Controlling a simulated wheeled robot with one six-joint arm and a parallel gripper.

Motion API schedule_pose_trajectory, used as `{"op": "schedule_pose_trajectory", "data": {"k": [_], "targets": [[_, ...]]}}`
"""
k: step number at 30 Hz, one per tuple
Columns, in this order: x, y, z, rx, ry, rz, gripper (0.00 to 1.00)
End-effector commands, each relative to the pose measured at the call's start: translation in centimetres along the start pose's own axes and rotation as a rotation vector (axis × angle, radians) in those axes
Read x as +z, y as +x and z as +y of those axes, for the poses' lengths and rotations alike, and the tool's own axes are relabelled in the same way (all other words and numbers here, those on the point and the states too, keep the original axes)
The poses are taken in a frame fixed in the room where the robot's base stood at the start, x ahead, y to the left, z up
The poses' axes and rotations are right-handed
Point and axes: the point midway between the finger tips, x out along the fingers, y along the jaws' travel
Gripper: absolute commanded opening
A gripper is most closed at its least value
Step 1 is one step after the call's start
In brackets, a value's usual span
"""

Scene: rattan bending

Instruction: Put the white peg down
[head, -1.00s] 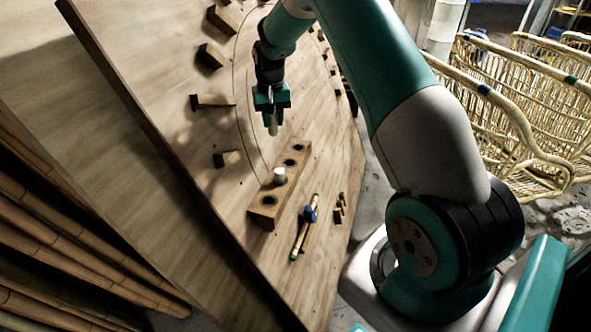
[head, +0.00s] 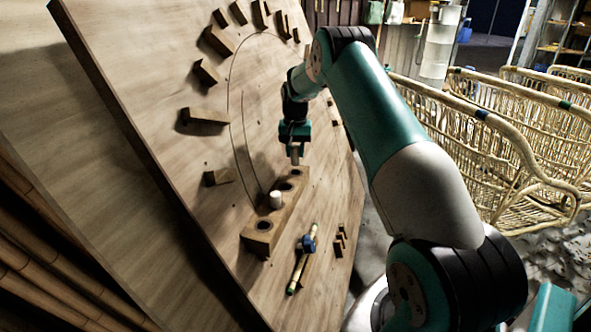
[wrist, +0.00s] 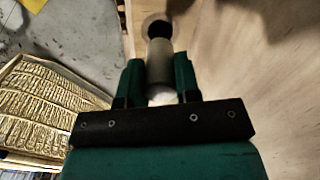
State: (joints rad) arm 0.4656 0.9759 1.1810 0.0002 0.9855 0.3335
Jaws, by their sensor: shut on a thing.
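My gripper (head: 295,148) is shut on a pale grey-white peg (head: 295,158) and holds it upright above the far end of the wooden peg block (head: 258,240). In the wrist view the peg (wrist: 159,66) sits between the two green fingers, with a dark round hole (wrist: 160,30) just beyond its end. I cannot tell whether the peg touches the block. Another white peg (head: 276,199) stands in the block, nearer to me, with an open hole (head: 264,225) at the near end.
Several wooden blocks (head: 206,72) are fixed in an arc on the large slanted board (head: 180,110). Rattan frames (head: 500,140) stand to the right, and bamboo poles (head: 40,270) lie at the left.

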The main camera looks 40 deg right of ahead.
Motion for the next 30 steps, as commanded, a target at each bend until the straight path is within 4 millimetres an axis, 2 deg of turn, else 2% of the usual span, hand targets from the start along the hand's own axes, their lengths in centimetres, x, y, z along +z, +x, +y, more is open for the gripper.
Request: {"op": "schedule_pose_trajectory", "data": {"k": [1, 8, 14, 25, 26, 28, 30], "targets": [[0.0, 0.7, 0.0, 0.000, 0.000, -0.001, 0.08], [0.0, 2.5, 0.0, 0.000, 0.000, -0.001, 0.08], [0.0, 5.5, 0.0, 0.000, 0.000, 0.000, 0.08], [0.0, 6.0, 0.0, 0.000, 0.000, 0.001, 0.08], [0.0, 5.9, 0.0, 0.000, 0.000, 0.001, 0.37], [0.0, 5.9, 0.0, 0.000, 0.000, 0.001, 0.53], [0.0, 5.9, 0.0, 0.000, 0.000, 0.001, 0.56]]}}
